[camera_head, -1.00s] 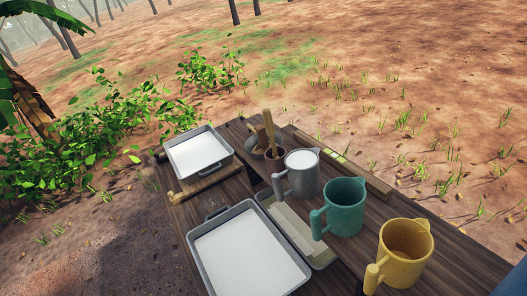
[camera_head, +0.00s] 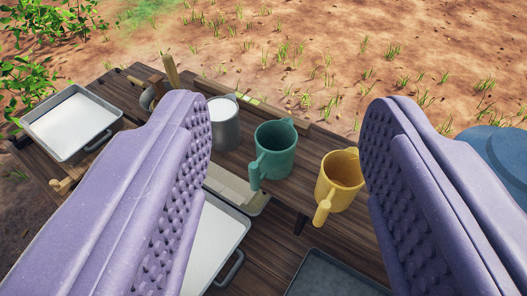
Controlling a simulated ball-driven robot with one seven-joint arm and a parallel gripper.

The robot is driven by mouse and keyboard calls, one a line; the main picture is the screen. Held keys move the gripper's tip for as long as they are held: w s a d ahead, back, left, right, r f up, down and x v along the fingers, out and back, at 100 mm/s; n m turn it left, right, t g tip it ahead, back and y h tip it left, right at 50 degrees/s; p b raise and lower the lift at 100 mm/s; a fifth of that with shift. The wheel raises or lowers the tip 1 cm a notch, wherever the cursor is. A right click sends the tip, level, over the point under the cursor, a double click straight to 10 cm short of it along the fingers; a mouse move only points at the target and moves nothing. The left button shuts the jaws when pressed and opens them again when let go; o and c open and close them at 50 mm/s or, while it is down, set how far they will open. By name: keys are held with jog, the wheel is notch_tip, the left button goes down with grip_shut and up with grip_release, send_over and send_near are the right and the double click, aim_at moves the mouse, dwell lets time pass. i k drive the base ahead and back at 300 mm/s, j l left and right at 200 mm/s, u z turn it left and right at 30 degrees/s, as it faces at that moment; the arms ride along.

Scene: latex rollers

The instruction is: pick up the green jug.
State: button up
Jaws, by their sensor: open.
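The green jug (camera_head: 276,150) stands upright on the wooden table (camera_head: 262,222), near the middle of the view. Its handle points toward me and its open mouth looks empty. My gripper (camera_head: 287,118) is open, with one purple studded finger at the left and one at the right. The green jug shows in the gap between the fingers, beyond them and untouched. A yellow jug (camera_head: 341,182) stands to its right, also within the gap. A grey jug with white liquid (camera_head: 225,122) stands to its left, partly hidden by the left finger.
A white-filled tray (camera_head: 72,122) lies at the far left. Another white-filled tray (camera_head: 216,243) is partly behind the left finger. A dark tray (camera_head: 335,278) is at the bottom. A blue round object (camera_head: 497,155) is at the right edge. Bare ground lies beyond the table.

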aim_at(276, 141)
jog(key=i+j+z, duration=0.2)
jog(key=j, duration=0.25)
jog(key=j+z, duration=0.2)
jog(key=j, duration=0.2)
jog(key=j+z, duration=0.25)
jog(key=j, duration=0.2)
jog(key=i, duration=0.05)
